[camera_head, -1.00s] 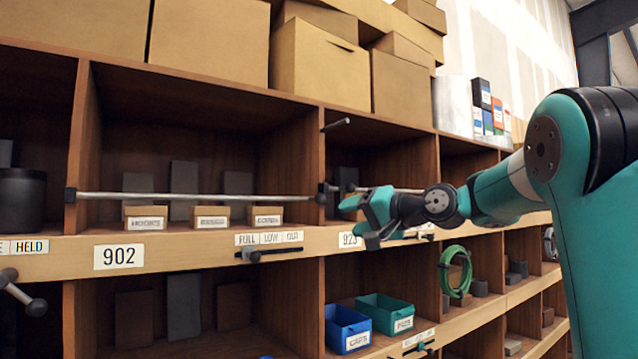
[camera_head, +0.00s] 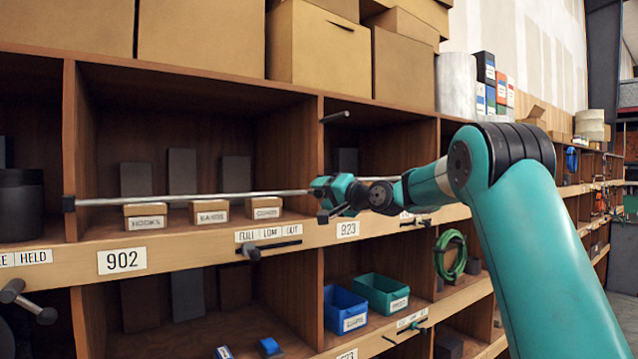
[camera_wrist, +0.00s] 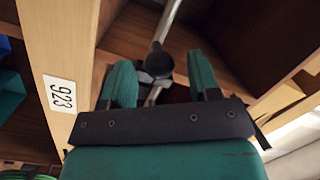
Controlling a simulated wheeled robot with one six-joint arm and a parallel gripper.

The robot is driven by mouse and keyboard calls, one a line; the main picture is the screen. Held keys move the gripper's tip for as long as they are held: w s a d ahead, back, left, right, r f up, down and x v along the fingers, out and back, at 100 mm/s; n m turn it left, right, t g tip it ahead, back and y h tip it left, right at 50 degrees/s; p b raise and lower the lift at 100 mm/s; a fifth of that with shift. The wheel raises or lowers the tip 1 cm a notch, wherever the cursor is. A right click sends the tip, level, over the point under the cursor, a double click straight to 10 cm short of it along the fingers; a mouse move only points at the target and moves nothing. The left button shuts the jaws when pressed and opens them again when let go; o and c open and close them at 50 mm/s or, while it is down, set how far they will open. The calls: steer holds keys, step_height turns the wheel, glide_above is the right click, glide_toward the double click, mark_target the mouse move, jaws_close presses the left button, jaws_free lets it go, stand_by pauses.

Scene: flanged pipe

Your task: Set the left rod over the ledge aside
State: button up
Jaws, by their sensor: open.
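The left rod (camera_head: 190,198) is a thin grey bar. My gripper (camera_head: 318,198) is at the rod's right end and hides that end in the head view. In the wrist view a grey rod (camera_wrist: 166,24) runs down to a dark round end (camera_wrist: 159,65) between the two teal fingers of my gripper (camera_wrist: 161,75). The fingers are apart, and I see no grip on it.
Small labelled boxes (camera_head: 208,211) stand behind the rod in the bin. A dark handle (camera_head: 270,247) sticks out from the ledge below. A short peg (camera_head: 336,116) juts out above my gripper. Blue (camera_head: 345,308) and teal (camera_head: 383,292) bins sit on the lower shelf.

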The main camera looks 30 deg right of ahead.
steer(key=shift+x, duration=1.05)
jaws_close()
